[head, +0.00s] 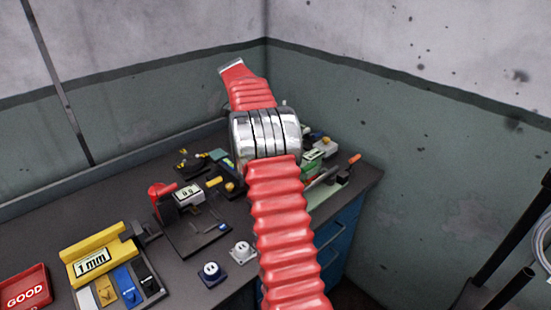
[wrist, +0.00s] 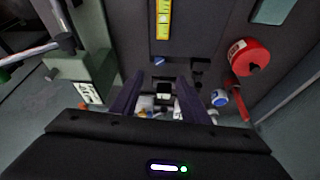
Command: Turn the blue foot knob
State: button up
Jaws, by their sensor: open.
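Near the table's front edge in the head view is a small knob-like piece with a dark blue face and pale body (head: 211,272). A small blue piece (head: 222,227) also shows on a dark plate behind it. I cannot tell for certain which is the blue foot knob. In the wrist view, a small blue piece (wrist: 158,62) lies beyond my fingertips, and a blue and white round piece (wrist: 219,97) lies to their right. My gripper (wrist: 160,84) is open, with two dark fingers apart and nothing clearly held between them. In the head view my arm hides the gripper.
A yellow 1 mm block (head: 93,262) and a red GOOD tray (head: 24,288) sit at the left. A red clamp-like piece (head: 160,200) stands mid-table. A pale socket-like piece (head: 243,251) is beside my arm. Bare tabletop (head: 50,225) lies at the back left.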

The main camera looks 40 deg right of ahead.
jog(key=x, duration=1.3)
jog(key=shift+a, duration=0.15)
grip_shut()
